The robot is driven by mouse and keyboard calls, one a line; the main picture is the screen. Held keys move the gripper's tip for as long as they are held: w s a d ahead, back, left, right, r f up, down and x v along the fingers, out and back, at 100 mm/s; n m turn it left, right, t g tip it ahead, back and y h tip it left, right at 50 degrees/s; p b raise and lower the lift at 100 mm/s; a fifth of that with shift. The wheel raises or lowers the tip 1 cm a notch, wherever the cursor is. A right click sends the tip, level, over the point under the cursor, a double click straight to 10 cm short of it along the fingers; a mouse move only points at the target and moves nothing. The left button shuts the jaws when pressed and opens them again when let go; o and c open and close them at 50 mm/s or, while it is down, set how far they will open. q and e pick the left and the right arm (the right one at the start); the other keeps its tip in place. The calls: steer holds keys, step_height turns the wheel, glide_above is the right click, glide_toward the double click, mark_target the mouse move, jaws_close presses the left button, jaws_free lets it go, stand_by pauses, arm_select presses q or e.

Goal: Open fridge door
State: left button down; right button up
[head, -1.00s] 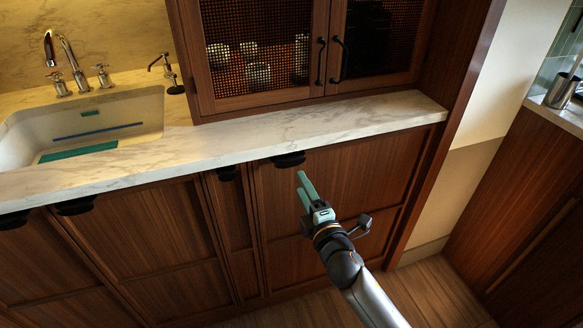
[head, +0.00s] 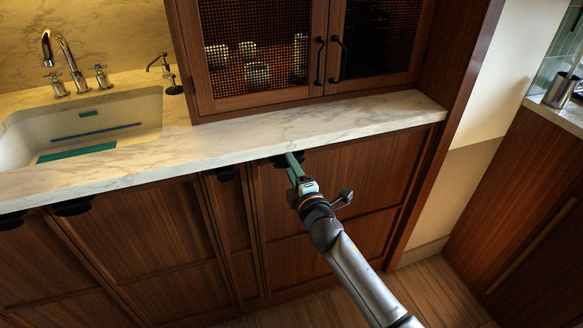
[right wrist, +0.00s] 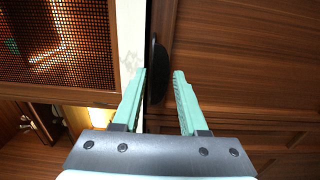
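The panel under the right part of the counter, which I take for the fridge door (head: 365,180), is dark wood and looks shut. Its black cup-shaped handle (head: 280,161) sits at the top left, just under the counter edge. My right gripper (head: 294,159) has its green fingers up at this handle and partly covers it. In the right wrist view, my right gripper (right wrist: 160,72) is open, with the black handle (right wrist: 157,62) between and just beyond the fingertips. I cannot tell whether they touch it. The door (right wrist: 235,55) fills the right side there. My left gripper is not in view.
The marble counter (head: 340,118) overhangs the doors. Above it stands a mesh-front cabinet (head: 258,55) with black handles. A sink (head: 140,115) with a faucet is at the left. Other wood doors (head: 160,240) adjoin at the left. Wooden floor (head: 440,290) is free at the lower right.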

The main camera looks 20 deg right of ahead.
steer(key=c, duration=0.6)
jaws_close()
steer(key=shift+s+f, duration=0.1)
steer(key=shift+f, duration=0.15)
